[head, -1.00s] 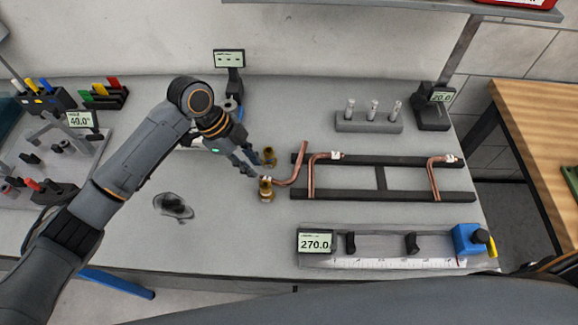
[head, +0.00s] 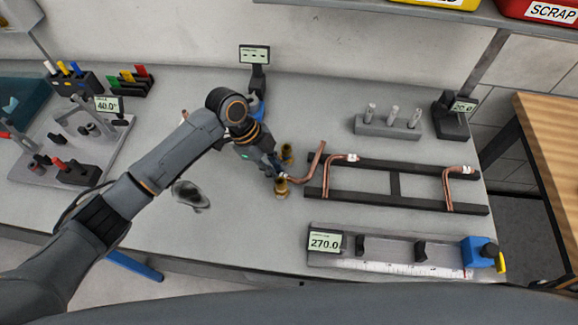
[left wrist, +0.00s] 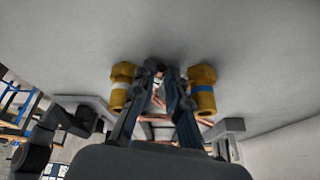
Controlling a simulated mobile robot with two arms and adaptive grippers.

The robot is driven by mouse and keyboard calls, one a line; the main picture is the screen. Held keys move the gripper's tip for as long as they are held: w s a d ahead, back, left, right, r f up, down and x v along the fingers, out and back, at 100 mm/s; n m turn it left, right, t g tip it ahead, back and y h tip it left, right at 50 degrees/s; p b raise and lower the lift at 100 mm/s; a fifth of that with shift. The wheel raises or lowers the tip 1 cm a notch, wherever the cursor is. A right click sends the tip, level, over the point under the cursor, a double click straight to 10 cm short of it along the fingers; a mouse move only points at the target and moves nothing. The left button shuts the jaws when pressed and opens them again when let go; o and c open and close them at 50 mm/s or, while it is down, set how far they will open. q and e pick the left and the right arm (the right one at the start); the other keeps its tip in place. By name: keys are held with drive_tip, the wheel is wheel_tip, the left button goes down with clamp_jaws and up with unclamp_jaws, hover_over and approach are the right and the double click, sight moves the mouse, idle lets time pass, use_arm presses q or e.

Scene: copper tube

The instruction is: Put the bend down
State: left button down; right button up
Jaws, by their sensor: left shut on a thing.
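The copper bend (head: 317,160) is an L-shaped tube at the left end of the black rack (head: 394,184). One leg reaches left towards my gripper and the other slants up and away. My left gripper (head: 278,173) is shut on its left end, low over the bench between two brass fittings (head: 281,187) (head: 287,153). In the left wrist view, the fittings stand on either side of my left gripper (left wrist: 160,75). The fingers hide the gripped end, and I cannot tell whether the bend touches the rack. My right gripper is not in view.
Two other copper bends (head: 326,178) (head: 446,190) lie across the rack. A measuring rail (head: 390,252) reading 270.0 is in front. A grey block with pegs (head: 387,128) stands behind. The bench left of the fittings is mostly clear, with a dark grey object (head: 190,195).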

use_arm(q)
wheel_tip(320, 180, up, 9)
drive_tip(key=b, duration=0.2)
drive_tip(key=s+a+r+n+t+y+b, duration=0.1)
drive_tip(key=a+r+n+t+y, duration=0.1)
drive_tip(key=a+n, duration=0.7)
drive_tip(key=s+a+r+n+t+y+b, duration=0.1)
drive_tip(key=a+r+n+t+y, duration=0.2)
drive_tip(key=a+n, duration=0.6)
drive_tip(key=n, duration=0.5)
drive_tip(key=shift+a+r+n+t, duration=0.2)
drive_tip(key=shift+a+n+t, duration=0.1)
drive_tip(key=shift+n+t, duration=0.1)
